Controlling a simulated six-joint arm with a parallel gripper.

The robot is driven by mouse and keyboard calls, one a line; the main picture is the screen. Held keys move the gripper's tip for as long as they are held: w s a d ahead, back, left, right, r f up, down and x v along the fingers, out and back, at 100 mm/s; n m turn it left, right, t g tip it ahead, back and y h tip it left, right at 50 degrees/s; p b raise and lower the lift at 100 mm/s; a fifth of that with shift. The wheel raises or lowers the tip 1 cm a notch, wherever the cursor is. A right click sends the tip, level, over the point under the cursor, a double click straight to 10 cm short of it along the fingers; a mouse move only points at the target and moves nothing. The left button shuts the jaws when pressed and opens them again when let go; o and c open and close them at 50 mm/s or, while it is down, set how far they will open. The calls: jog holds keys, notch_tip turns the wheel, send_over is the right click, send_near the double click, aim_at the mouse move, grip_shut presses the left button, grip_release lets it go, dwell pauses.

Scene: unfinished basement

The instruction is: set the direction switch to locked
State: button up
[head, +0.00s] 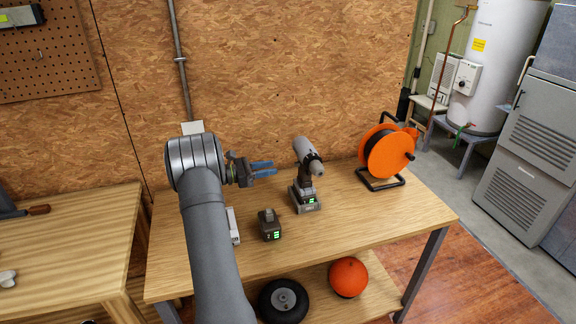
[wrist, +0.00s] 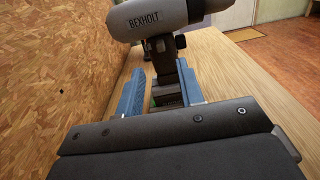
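A grey and black cordless drill (head: 306,158) stands upright on its battery base on the wooden workbench (head: 390,225).
A loose battery pack (head: 270,226) with green lights stands in front of the drill. A white object (head: 233,226) is partly hidden by my arm. An orange cable reel (head: 388,152) stands at the back right. The chipboard wall (head: 270,70) rises behind. Bench front right is clear.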

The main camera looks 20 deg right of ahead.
jog(key=d, duration=0.7)
jog(key=shift+d, duration=0.25)
grip_shut()
